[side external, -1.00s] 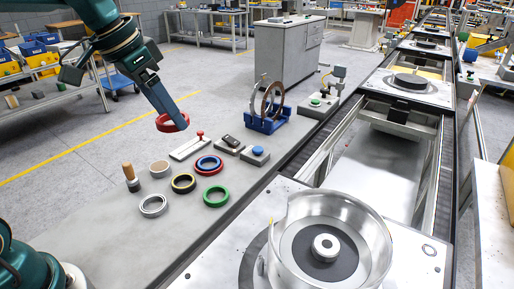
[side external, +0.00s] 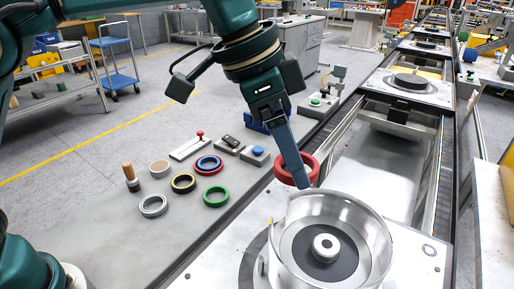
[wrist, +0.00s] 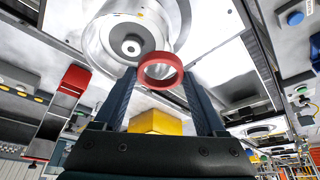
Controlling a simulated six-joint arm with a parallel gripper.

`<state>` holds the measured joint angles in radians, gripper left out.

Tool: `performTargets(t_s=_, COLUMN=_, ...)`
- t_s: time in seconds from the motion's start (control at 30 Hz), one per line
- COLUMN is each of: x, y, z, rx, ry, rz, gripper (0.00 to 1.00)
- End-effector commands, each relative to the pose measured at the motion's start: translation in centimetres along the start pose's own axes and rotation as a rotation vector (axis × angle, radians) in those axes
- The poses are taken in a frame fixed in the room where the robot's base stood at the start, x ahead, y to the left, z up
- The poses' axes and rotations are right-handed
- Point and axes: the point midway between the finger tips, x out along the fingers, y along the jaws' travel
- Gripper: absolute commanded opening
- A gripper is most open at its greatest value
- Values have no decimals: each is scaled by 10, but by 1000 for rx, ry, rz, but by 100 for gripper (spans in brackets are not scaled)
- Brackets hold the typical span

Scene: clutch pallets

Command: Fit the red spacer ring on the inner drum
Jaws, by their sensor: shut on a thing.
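My gripper (side external: 303,184) is shut on the red spacer ring (side external: 313,172) and holds it tilted in the air. In the side view the ring shows just behind and above the far rim of a shiny metal drum (side external: 372,243). The drum is open at the top, with a dark disc (side external: 302,247) and a pale central hub (side external: 325,247) inside. In the wrist view the ring (wrist: 161,84) sits between both fingertips (wrist: 160,74). There it overlaps the edge of the drum (wrist: 102,40), and the hub (wrist: 131,46) shows to its upper left. Ring and drum look apart.
The drum stands on a pallet (side external: 415,265) on the conveyor. The bench (side external: 110,235) at left holds several loose rings, including a green one (side external: 216,196) and a silver one (side external: 153,206), and a wooden-handled tool (side external: 130,177). A blue stand (side external: 255,122) is behind my gripper.

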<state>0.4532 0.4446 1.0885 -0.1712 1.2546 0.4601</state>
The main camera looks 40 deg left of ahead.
Motion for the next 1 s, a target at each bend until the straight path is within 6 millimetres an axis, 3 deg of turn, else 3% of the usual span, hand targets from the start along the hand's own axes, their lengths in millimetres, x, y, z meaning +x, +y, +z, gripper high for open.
performTargets(t_s=0.1, x=22, y=24, z=-8, rx=6, ry=-4, rz=4, gripper=21)
performTargets(t_s=0.33, x=51, y=53, z=-20, rx=2, ry=0, rz=0, gripper=21)
performTargets(t_s=0.53, x=61, y=58, z=-21, rx=-2, ry=-1, rz=0, gripper=21)
performTargets(t_s=0.8, x=90, y=58, z=-8, rx=-3, ry=-2, rz=-1, gripper=21)
performTargets(t_s=1.0, x=93, y=57, z=-7, rx=-3, ry=2, rz=-1, gripper=21)
